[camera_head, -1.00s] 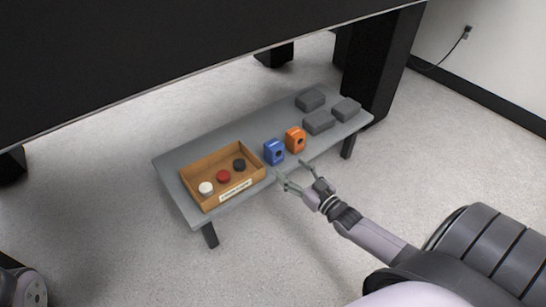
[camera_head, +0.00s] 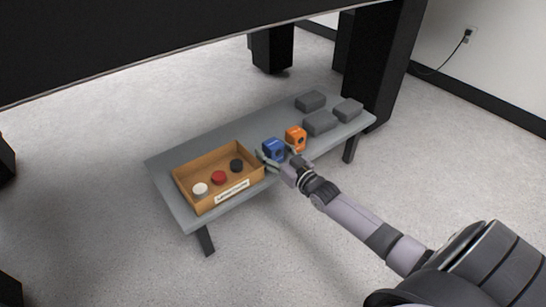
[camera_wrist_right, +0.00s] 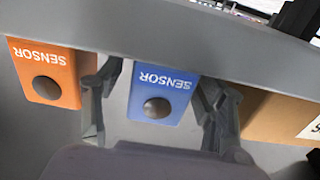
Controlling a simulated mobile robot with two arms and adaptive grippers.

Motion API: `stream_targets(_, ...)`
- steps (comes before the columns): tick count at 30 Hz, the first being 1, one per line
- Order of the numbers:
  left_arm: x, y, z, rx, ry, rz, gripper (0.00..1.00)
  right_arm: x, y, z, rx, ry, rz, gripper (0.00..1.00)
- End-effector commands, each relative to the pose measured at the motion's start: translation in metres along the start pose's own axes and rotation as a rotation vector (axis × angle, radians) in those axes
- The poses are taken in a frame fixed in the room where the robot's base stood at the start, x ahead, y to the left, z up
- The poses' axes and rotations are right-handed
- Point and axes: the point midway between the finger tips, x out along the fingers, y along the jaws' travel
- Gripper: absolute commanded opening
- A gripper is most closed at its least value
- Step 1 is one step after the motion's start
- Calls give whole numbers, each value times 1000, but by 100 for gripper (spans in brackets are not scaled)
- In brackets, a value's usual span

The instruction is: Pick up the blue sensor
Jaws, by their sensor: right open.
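The blue sensor (camera_head: 273,149) stands on the low grey bench (camera_head: 222,141), between the wooden tray and the orange sensor (camera_head: 296,138). In the right wrist view the blue sensor (camera_wrist_right: 159,92) shows its "SENSOR" label and a dark round button. My right gripper (camera_head: 278,160) is open at the bench's front edge, by the blue sensor. In the wrist view its fingers (camera_wrist_right: 158,105) lie on either side of the blue sensor, the left one between it and the orange sensor (camera_wrist_right: 45,75). I cannot tell whether they touch it. My left gripper is not in view.
A wooden tray (camera_head: 187,190) with white, red and black round pieces stands at the left of the bench. Several grey blocks (camera_head: 320,122) lie at its right end. A large black table (camera_head: 150,45) hangs over the back, with a thick black leg (camera_head: 380,60).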

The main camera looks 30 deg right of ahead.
Motion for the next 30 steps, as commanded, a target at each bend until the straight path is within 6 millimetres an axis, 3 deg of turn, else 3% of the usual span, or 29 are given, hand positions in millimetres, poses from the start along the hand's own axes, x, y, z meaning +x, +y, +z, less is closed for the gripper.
stream_targets(8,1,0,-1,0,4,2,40,2,0,0,0,-2,0,65)
stream_targets(30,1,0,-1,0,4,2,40,2,0,0,0,-1,0,16)
